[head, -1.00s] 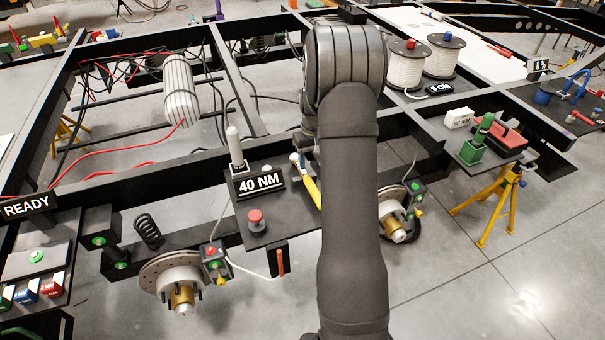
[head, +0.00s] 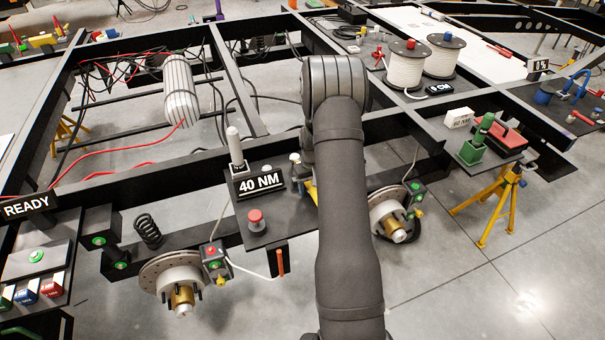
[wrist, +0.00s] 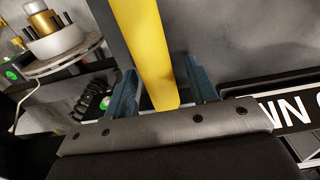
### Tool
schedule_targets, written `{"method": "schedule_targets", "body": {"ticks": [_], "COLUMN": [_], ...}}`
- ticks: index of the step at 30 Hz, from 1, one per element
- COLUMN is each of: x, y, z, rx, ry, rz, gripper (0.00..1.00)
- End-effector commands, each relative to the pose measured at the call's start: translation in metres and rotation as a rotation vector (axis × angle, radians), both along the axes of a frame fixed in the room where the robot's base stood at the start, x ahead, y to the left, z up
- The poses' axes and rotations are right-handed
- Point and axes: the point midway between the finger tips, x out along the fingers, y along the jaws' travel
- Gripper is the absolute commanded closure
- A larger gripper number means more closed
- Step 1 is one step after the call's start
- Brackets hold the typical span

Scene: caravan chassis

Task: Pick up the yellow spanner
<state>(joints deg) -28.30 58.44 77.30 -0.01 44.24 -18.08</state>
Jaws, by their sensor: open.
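The yellow spanner (wrist: 148,45) runs from the top of the wrist view down between the fingers of my gripper (wrist: 159,75). The two blue-grey fingers stand apart, one on each side of it, with a visible gap on the right. In the head view only a small strip of the yellow spanner (head: 311,190) shows beside my arm, on the dark plate right of the 40 NM sign.
The 40 NM sign (head: 259,184), a grey upright cylinder (head: 235,145) and a red button (head: 256,220) stand close to the left. Brake discs hang at the frame's near side, left (head: 170,275) and right (head: 388,212). A black chassis beam (head: 120,182) runs along the front.

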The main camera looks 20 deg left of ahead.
Motion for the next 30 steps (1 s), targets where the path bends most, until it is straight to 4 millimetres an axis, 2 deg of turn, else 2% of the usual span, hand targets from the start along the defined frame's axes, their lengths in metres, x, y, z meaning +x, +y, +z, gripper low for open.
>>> {"method": "schedule_targets", "body": {"ticks": [4, 5, 12, 23, 30], "x": [0.000, 0.000, 0.000, 0.001, 0.001], "y": [0.000, 0.000, 0.000, 0.001, 0.001], "z": [0.001, 0.001, 0.001, 0.003, 0.023], "rx": [0.001, 0.001, 0.001, 0.001, 0.003], "ry": [-0.001, -0.001, -0.001, -0.003, -0.004], "rz": [0.000, 0.000, 0.000, 0.000, 0.000], "gripper": [0.48, 0.52, 0.99, 1.00, 1.00]}}
